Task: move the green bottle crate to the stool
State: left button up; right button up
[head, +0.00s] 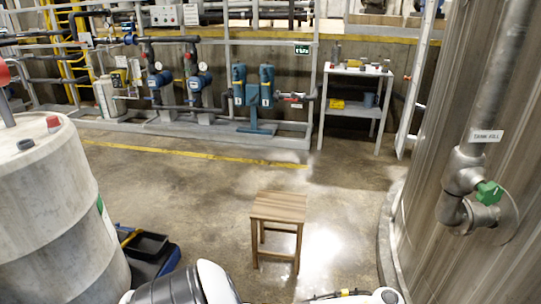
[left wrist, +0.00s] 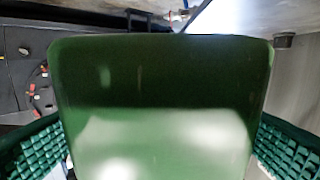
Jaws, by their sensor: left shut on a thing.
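The green bottle crate (left wrist: 160,75) fills the middle of the left wrist view as a smooth, glossy green face. Its other sides and any bottles are hidden. My left gripper (left wrist: 160,145) has its green ribbed finger pads at both sides of the crate and is shut on it. The wooden stool (head: 278,218) stands upright on the floor in the lower middle of the head view, and its top is bare. Neither the crate nor a gripper shows in the head view. My right gripper is not in view.
A large pale drum (head: 55,210) stands at left, with a dark blue item holding a black tray (head: 147,245) beside it. A big tank (head: 455,110) with a green-handled valve (head: 488,193) stands at right. Pipes, pumps and a shelf (head: 355,105) line the back. Floor behind the stool is clear.

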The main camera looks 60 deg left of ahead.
aim_at(280, 205)
jog(key=j+u, duration=0.15)
jog(key=u, duration=2.1)
jog(key=i+l, duration=0.2)
jog(key=i, duration=0.3)
jog(key=i+l, duration=0.15)
jog(key=i, duration=0.35)
jog(key=i+l, duration=0.2)
jog(key=i, duration=0.3)
jog(key=i+l, duration=0.15)
jog(key=i, duration=0.35)
jog(key=i+l+u, duration=0.1)
jog(key=i, duration=0.4)
jog(key=l, duration=0.1)
